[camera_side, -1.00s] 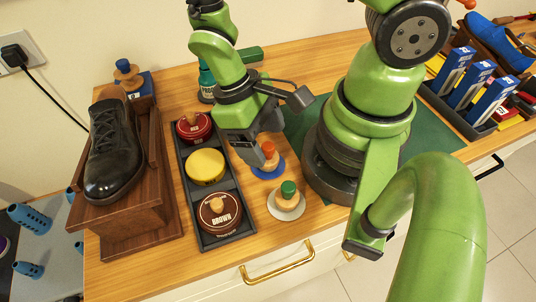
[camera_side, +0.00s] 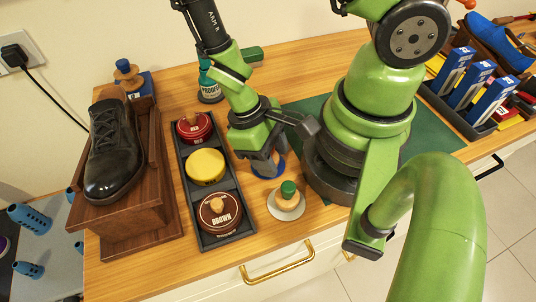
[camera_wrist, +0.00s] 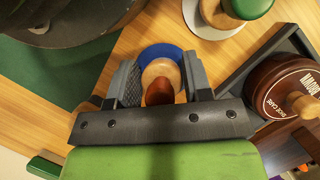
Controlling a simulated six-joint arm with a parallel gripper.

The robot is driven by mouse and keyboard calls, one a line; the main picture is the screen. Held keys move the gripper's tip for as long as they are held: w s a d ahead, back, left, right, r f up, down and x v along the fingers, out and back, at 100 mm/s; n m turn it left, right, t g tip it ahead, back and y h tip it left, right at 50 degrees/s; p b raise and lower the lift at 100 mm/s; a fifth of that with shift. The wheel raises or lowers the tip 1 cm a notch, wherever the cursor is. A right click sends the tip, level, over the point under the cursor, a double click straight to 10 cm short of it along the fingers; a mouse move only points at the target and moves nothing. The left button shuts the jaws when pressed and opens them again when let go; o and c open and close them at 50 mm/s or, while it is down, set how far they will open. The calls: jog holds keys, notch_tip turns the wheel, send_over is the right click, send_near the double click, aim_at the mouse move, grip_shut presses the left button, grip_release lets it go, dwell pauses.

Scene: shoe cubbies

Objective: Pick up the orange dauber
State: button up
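The orange dauber (camera_wrist: 159,92) stands between the two fingers of my gripper (camera_wrist: 162,78) in the wrist view. It has a dark orange top and a pale wooden body, over a round blue disc (camera_wrist: 150,53). The fingers are apart, one on each side, with a gap beside the orange top; contact lower down cannot be made out. In the side view my gripper (camera_side: 266,166) points down over the blue disc (camera_side: 281,169) and hides the dauber.
A green-topped dauber (camera_side: 288,190) on a pale disc stands close in front. A dark tray (camera_side: 240,233) with red, yellow and brown tins lies to the left. A bottle (camera_side: 209,87) stands behind, and a black shoe (camera_side: 113,150) rests on a wooden stand at far left.

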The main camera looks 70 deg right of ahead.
jog(key=c, duration=0.4)
jog(key=shift+r, duration=0.1)
jog(key=shift+r, duration=4.95)
jog(key=shift+o, duration=0.8)
jog(key=shift+c, duration=0.4)
